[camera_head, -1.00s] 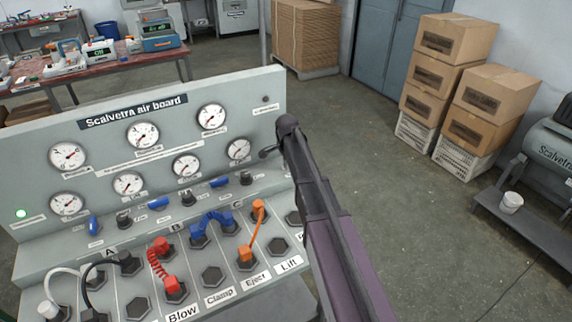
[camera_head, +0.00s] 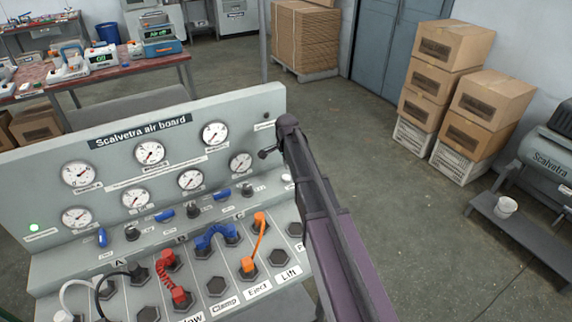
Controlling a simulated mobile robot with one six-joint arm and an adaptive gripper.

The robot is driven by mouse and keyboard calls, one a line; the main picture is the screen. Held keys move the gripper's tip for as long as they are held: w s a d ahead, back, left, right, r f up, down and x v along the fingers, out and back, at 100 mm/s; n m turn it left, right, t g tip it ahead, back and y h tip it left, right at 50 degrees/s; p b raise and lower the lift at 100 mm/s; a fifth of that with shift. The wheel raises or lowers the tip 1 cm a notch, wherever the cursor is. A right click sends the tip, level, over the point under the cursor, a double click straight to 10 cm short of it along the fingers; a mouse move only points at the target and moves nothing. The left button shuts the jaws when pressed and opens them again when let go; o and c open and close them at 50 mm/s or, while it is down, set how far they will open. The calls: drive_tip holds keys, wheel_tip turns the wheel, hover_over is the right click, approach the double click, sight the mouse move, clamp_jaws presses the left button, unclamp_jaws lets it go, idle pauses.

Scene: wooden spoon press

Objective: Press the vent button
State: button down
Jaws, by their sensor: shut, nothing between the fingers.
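The grey Scalvetra air board (camera_head: 235,108) stands at the left in the head view, with gauges above and a sloped panel of hoses and ports below. I cannot pick out a button labelled vent; the labels are mostly too small to read. A small pale round part (camera_head: 287,178) shows beside my arm at the board's right end, partly covered. My arm crosses the board's right edge. My gripper cannot be made out; only a small dark piece of my arm's end sticks out left of the arm, in front of the board.
A lit green lamp (camera_head: 34,227) is at the board's left. Red (camera_head: 172,279), blue (camera_head: 213,232) and orange (camera_head: 256,243) hoses link ports. Stacked cartons (camera_head: 440,92), a compressor (camera_head: 550,160) and a white cup (camera_head: 506,207) are at the right. The floor between is clear.

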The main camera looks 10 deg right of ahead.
wheel_tip(320, 180, up, 7)
drive_tip(key=p, duration=0.6)
drive_tip(key=shift+s+f, duration=0.2)
drive_tip(key=shift+s, duration=0.25)
drive_tip(key=shift+s+a, duration=0.1)
drive_tip(key=s+n+g, duration=0.1)
drive_tip(key=s+n, duration=1.3)
drive_tip(key=s, duration=1.2)
drive_tip(key=shift+s+d+g, duration=0.3)
drive_tip(key=shift+d, duration=0.1)
